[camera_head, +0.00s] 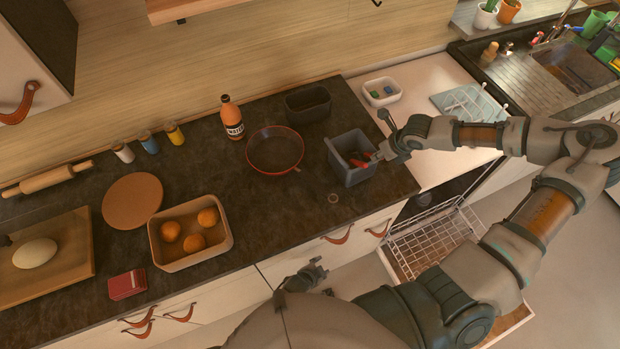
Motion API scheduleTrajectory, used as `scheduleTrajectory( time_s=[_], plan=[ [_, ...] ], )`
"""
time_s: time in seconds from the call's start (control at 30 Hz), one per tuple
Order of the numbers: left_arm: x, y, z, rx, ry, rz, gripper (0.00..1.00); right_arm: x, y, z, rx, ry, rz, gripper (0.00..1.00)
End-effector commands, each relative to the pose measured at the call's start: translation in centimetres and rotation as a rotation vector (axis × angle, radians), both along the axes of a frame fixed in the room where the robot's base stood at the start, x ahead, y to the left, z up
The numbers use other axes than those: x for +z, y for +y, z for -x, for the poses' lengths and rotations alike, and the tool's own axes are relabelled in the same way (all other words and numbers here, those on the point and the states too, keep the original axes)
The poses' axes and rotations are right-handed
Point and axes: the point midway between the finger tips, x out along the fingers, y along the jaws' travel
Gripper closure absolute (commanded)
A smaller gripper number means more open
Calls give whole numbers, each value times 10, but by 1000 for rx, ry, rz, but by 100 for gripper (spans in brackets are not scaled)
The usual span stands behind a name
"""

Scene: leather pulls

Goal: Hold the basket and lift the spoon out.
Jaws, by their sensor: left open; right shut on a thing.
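The grey basket (343,173) stands on the dark counter near its right end. Several red items (358,162) show inside it; I cannot tell which is the spoon. My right gripper (382,150) is at the basket's right rim and shut on it; the contact is small and partly hidden by the gripper itself. My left gripper (304,277) is open and empty, low in front of the counter's drawers and apart from the basket.
A red-rimmed pan (275,150), a dark empty bin (307,104) and a sauce bottle (232,118) stand left of and behind the basket. A white tub (382,92) is behind my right gripper. An open dishwasher rack (430,243) lies below right. Counter in front of the pan is mostly clear.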

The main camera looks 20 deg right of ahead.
Motion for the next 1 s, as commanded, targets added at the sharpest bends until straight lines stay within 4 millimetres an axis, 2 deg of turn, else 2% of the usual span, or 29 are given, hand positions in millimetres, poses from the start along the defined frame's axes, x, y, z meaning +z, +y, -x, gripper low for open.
scheduleTrajectory(
  time_s=[0.03, 0.1, 0.2, 0.3, 0.43, 0.47, 0.53, 0.67, 0.8, 0.9, 1.0],
  plan=[
    [25, -22, -1, -105, -92, 8, 54, 0, 0, 0, 0, 1, 1, 100],
    [59, -53, 5, -266, -236, 12, 54, 0, 0, 0, 0, 1, 1, 100],
    [107, -90, 21, -480, -447, 16, 54, 0, 0, 0, 0, 1, 1, 100],
    [151, -118, 42, -674, -665, 14, 54, 0, 0, 0, 0, 1, 1, 100],
    [214, -132, 53, -902, -1035, -26, 54, 0, 1, 0, -1, 1, 2, 100],
    [229, -131, 49, -936, -1125, -43, 54, 0, 1, 0, -1, 1, 2, 100],
    [254, -121, 25, -928, -1230, -57, 54, 0, 1, 0, 0, 1, 2, 100],
    [283, -93, -31, -790, -1236, -26, 54, 0, 1, 0, 0, 2, 3, 100],
    [321, -60, -86, -646, -1252, 17, 54, 0, 2, 0, 0, 1, 2, 100],
    [346, -38, -116, -564, -1266, 47, 54, 0, 1, 1, 1, 1, 1, 100],
    [365, -23, -134, -509, -1280, 69, 54, 0, 1, 1, 0, 0, 1, 100]
  ],
)
